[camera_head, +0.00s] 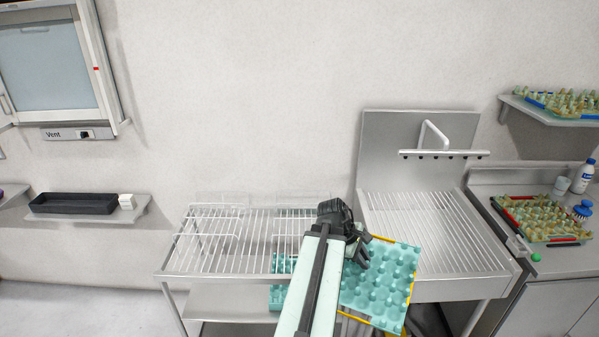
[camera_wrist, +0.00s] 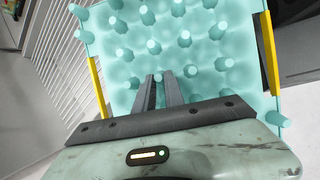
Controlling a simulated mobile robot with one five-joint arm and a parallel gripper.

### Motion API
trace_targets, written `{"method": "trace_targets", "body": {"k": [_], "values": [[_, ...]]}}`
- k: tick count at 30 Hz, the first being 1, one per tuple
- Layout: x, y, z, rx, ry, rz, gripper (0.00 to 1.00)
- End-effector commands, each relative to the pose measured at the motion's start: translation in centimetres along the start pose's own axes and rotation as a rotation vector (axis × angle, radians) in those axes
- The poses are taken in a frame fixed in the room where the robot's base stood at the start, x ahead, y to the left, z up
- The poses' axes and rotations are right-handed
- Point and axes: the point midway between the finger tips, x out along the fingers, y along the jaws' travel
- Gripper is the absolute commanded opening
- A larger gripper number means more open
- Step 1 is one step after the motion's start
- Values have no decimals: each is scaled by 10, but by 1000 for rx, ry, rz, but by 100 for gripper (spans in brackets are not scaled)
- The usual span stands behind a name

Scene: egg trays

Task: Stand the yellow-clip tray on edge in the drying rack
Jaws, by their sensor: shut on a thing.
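The yellow-clip tray (camera_head: 385,283) is a teal egg tray with yellow strips along two opposite edges. My gripper (camera_head: 360,252) is shut on it near its upper left side in the head view. The tray is held tilted in front of the rack and sink unit. In the wrist view the tray (camera_wrist: 205,40) fills the upper middle, with the gripper fingers (camera_wrist: 165,82) close together against its studded face. The drying rack (camera_head: 235,245) is a white wire rack to the left of the tray. My arm hides part of its right end.
A sink with a wire grid (camera_head: 430,230) and a tap bar stands right of the rack. A black bin (camera_head: 75,203) sits on the left shelf.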

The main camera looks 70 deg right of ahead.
Motion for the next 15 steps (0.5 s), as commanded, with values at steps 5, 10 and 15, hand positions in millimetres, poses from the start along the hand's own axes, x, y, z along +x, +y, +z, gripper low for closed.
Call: {"method": "trace_targets", "body": {"k": [5, 10, 15], "values": [[-34, 75, -43, 116, 0, 337, 0], [-101, 136, -97, 182, 73, 700, 0], [-175, 169, -158, 181, 222, 983, 0]]}}
